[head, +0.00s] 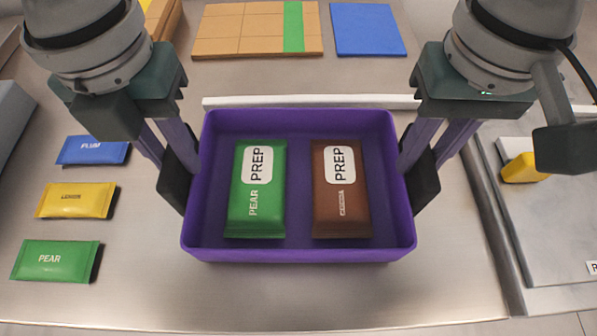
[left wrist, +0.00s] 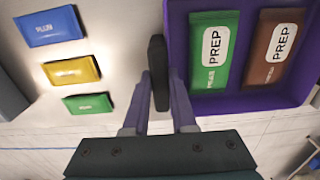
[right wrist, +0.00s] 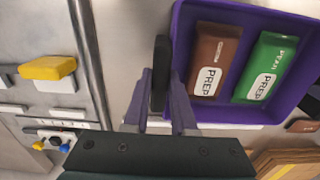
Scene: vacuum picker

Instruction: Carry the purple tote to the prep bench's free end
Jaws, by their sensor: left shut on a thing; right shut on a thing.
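The purple tote (head: 300,254) is in the middle of the head view, upright over the metal bench (head: 140,290). Inside it lie a green PEAR packet (head: 240,215) and a brown packet (head: 355,215), each with a white PREP label. My left gripper (head: 182,175) is shut on the tote's left wall. My right gripper (head: 418,175) is shut on its right wall. The tote also shows in the left wrist view (left wrist: 220,103) and in the right wrist view (right wrist: 225,112). I cannot tell whether its base touches the bench.
Blue (head: 92,150), yellow (head: 75,200) and green (head: 55,261) packets lie in a column at the left. A wooden board (head: 240,28) and a blue mat (head: 367,30) lie behind a pale strip (head: 310,101). A yellow block (head: 525,168) is on the right.

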